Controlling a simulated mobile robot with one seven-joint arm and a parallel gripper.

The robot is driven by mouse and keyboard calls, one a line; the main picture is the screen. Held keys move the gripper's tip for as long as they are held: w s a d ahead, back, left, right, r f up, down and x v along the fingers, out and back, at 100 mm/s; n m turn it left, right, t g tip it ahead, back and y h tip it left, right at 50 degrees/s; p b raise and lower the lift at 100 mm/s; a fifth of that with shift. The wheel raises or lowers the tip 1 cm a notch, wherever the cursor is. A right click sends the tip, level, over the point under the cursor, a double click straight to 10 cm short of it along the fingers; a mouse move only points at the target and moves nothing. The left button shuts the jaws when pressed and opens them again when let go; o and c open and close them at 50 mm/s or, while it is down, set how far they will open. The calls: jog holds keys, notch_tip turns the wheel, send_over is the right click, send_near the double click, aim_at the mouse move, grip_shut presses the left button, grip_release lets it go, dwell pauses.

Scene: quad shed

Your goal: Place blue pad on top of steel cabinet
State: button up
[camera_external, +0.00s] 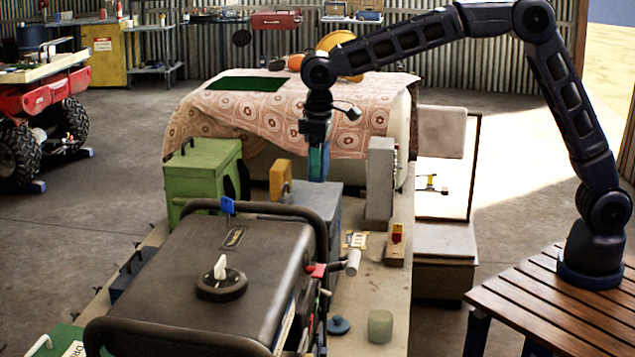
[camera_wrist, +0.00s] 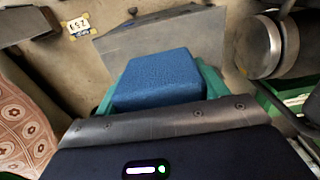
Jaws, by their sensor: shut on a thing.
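The blue pad (camera_wrist: 158,80) is held between the teal fingers of my gripper (camera_wrist: 165,88) in the wrist view. In the external view my gripper (camera_external: 317,162) points down above a grey metal box, which looks like the steel cabinet (camera_external: 322,200). The cabinet's flat grey top (camera_wrist: 135,42) also shows in the wrist view, beyond the pad. The pad appears to be above the cabinet and apart from it, though the exact gap is hard to tell. In the external view the pad is mostly hidden by the fingers.
A green box (camera_external: 203,178) and a yellow piece (camera_external: 280,178) stand left of the cabinet. A grey upright unit (camera_external: 380,183) stands right. A large black case (camera_external: 215,265) is in front. A cloth-draped cylinder (camera_external: 270,118) lies behind. Small items lie on the bench to the right.

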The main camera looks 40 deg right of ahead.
aim_at(319, 181)
jog(key=shift+f, duration=2.65)
jog(key=shift+f, duration=0.1)
jog(key=o, duration=0.9)
jog(key=shift+o, duration=0.2)
notch_tip(319, 181, up, 12)
jog(key=shift+f, duration=0.25)
jog(key=shift+r, duration=0.35)
